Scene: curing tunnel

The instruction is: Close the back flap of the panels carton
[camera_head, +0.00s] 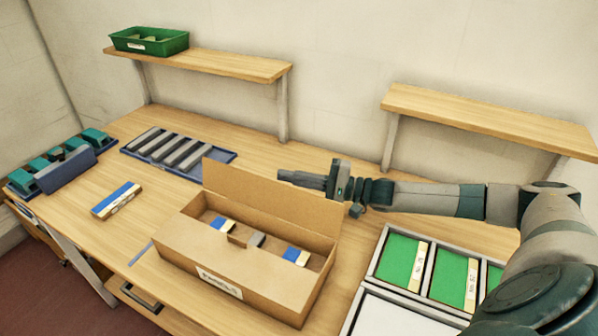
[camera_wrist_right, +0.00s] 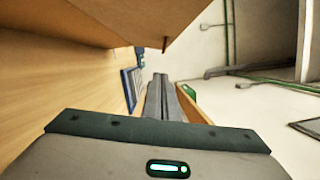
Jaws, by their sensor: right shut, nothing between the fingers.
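The panels carton (camera_head: 222,284) is an open brown box with a label on its front, standing near the table's front edge. Its back flap (camera_head: 265,203) stands up, leaning slightly backward. A brown board surface beside my fingers in the right wrist view (camera_wrist_right: 95,22) looks like this flap. My right gripper (camera_head: 284,177) is shut and empty, behind and just above the flap's right part, pointing left. Its fingers also show in the right wrist view (camera_wrist_right: 160,95). I cannot tell whether they touch the flap. My left gripper is not in view.
A similar blue piece (camera_head: 117,199) lies to the left. A blue tray (camera_head: 228,154) of grey bars lies behind. Green-panelled trays (camera_head: 372,272) stand to the right, below my arm. Two wall shelves (camera_head: 200,62) overhang the back.

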